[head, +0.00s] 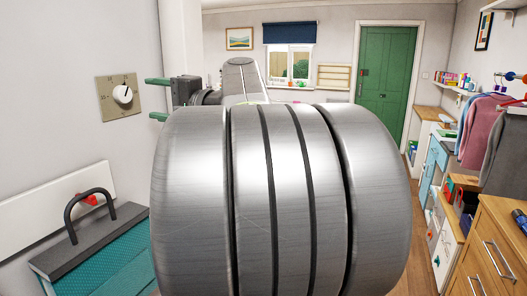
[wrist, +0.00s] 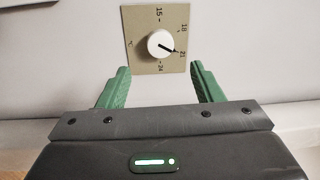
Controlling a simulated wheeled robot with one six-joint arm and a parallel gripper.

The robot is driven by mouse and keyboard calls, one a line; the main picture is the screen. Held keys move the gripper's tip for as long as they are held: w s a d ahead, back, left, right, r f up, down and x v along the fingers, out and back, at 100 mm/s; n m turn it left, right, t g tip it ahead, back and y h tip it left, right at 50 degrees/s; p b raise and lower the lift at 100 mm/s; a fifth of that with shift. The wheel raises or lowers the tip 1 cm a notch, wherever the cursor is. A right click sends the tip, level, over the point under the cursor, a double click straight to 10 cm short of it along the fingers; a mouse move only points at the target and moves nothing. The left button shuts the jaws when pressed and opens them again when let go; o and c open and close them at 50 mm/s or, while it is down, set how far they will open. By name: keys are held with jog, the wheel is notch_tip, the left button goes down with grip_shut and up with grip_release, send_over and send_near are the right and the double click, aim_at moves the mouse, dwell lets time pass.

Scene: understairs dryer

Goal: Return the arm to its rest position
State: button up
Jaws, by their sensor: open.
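My gripper (head: 158,99) is at the left of the head view, its two green fingers apart and pointing left toward the wall. Its fingers also show in the wrist view (wrist: 160,90), open with nothing between them. A beige thermostat plate (head: 105,109) with a white round knob (head: 122,94) is on the wall in front of the fingers. In the wrist view the knob (wrist: 160,44) lies beyond the fingertips, apart from them, with its dark pointer near 21. My large metallic arm links fill the middle of the head view and hide much of the room.
A teal box with a dark lid and handle (head: 100,240) stands at the lower left. A green door (head: 383,68) and a window (head: 288,65) are at the back. Hanging clothes (head: 480,130) and wooden drawers (head: 490,250) line the right side. A strip of floor shows beside them.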

aim_at(127, 95)
jog(key=p+x, duration=0.2)
jog(key=x, duration=0.6)
jog(key=shift+d, duration=0.1)
